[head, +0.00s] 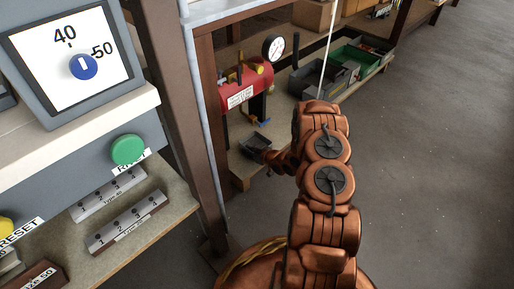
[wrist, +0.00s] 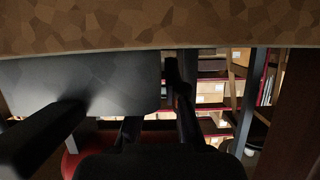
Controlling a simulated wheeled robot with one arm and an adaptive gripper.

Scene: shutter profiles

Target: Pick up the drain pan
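The drain pan (head: 256,142) is a small dark grey tray on the low wooden shelf, below the red tank. In the wrist view, which looks upside down, a flat dark grey face (wrist: 95,75), apparently the pan, fills the left against the shelf surface. My gripper (head: 266,155) is at the pan's near right side in the head view, small and partly hidden by my arm. In the wrist view, my gripper (wrist: 126,87) shows dark fingers standing apart, one in front of the grey face and one beside its right edge. Whether they touch it is unclear.
The red tank (head: 246,88) with a round gauge (head: 273,49) stands right over the pan. Grey and green bins (head: 345,70) are farther along the shelf. A brown post (head: 172,100) and control bench are at left. Open floor (head: 440,150) lies at right.

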